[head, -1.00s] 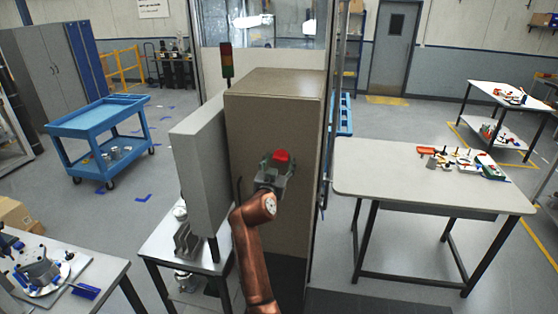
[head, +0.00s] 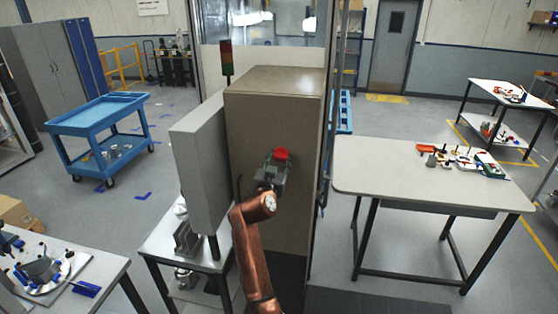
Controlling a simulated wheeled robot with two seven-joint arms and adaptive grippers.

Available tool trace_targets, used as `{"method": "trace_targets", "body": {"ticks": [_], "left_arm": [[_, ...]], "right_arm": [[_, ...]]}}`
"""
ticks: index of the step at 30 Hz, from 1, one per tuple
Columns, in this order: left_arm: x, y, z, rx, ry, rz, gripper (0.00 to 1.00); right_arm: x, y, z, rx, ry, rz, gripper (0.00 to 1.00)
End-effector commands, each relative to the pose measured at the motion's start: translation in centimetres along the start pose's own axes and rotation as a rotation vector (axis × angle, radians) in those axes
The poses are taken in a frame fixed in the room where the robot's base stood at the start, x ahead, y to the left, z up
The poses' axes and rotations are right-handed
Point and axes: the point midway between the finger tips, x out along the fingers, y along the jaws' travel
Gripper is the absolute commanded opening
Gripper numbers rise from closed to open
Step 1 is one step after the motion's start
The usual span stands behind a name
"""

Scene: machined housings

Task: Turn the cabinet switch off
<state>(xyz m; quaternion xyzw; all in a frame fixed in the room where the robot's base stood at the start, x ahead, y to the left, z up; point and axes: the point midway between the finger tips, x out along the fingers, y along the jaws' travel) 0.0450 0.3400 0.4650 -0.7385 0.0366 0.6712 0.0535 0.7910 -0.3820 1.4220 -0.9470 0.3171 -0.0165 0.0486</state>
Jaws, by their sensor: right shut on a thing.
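The cabinet (head: 300,110) is a tall tan-brown box in the middle of the head view. Its switch (head: 281,154) shows as a red handle on the front face. My right gripper (head: 276,162) reaches up from below at the cabinet front and is shut on the red switch handle. The fingers hide part of the switch, so its exact angle is hard to tell. My left gripper is not in view.
A grey panel (head: 198,170) stands at the cabinet's left, above a small table with metal parts. A table (head: 400,180) with tools stands at the right. A blue cart (head: 90,120) is at the left. A signal tower (head: 226,62) rises behind the cabinet.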

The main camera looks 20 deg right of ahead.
Motion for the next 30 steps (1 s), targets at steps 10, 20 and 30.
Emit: {"method": "trace_targets", "body": {"ticks": [10,20,30], "left_arm": [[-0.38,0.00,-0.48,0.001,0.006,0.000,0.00],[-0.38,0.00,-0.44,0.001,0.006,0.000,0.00],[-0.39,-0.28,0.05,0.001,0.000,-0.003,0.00]], "right_arm": [[0.01,-0.05,0.00,-0.121,0.000,-0.001,0.16],[0.01,-0.03,0.01,-0.120,0.000,0.000,0.55],[-0.22,-0.05,0.02,-0.118,0.000,-0.001,0.58]]}}
